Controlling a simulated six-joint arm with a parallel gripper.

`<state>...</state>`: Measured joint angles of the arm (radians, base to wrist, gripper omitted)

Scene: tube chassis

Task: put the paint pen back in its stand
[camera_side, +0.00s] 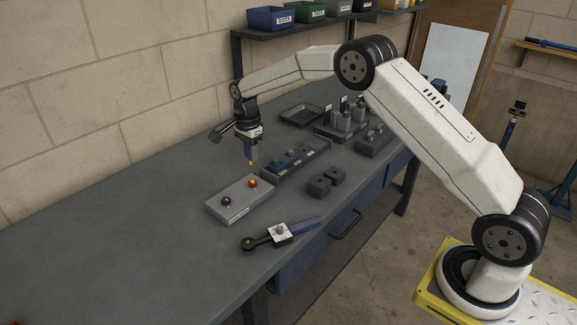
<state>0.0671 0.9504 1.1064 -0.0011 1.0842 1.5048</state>
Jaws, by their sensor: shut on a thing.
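My gripper (250,151) points down above the bench, just behind the light grey block. It is shut on a slim thing with a yellow tip, which I take to be the paint pen (251,163). Only the yellow lower end shows clearly; the rest is hidden by the fingers. The tip appears to be above the bench, apart from the block. Two small dark blocks (319,187) with openings on top stand to the right. I cannot tell which thing is the pen's stand.
The light grey block (237,208) carries a purple knob and a red-yellow knob. A blue-handled tool (282,233) lies in front. The left bench is clear. A shelf with bins (272,18) hangs behind.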

